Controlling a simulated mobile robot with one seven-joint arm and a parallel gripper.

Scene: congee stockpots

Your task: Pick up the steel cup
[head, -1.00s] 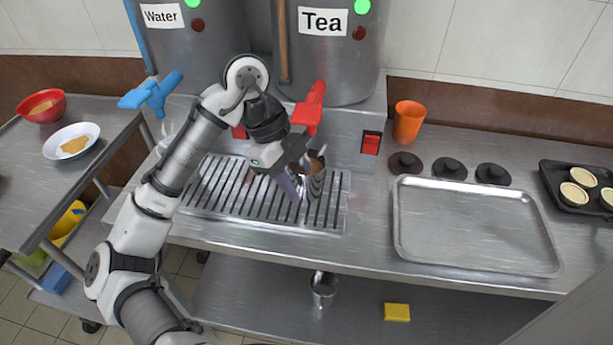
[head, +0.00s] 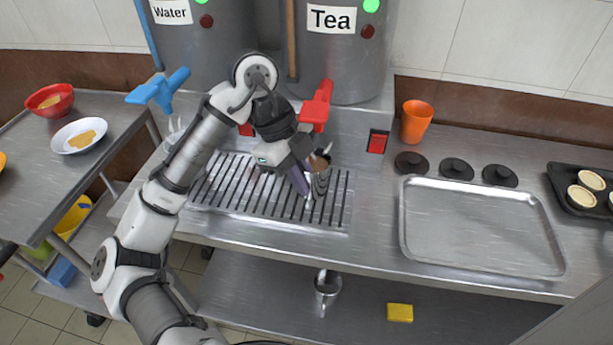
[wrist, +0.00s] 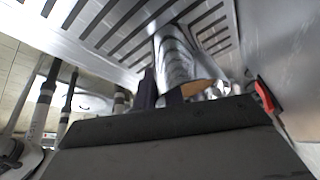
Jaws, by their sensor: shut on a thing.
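A shiny steel cup (head: 321,183) with brown contents showing at its top is at the drip grate, below the red tap of the tea urn. It appears upright. My gripper (head: 308,182) is shut on this cup from its left side. In the wrist view the steel cup (wrist: 176,58) shows between the dark purple fingers (wrist: 165,92), with the slats behind it. I cannot tell whether the cup's base touches the grate. A second steel cup (head: 327,286) stands on the lower shelf.
The tea urn (head: 345,60) and water urn (head: 205,40) stand behind the drip grate (head: 235,195). An orange cup (head: 416,121), black lids (head: 456,168) and an empty metal tray (head: 480,230) are to the right. A yellow sponge (head: 400,313) lies on the lower shelf.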

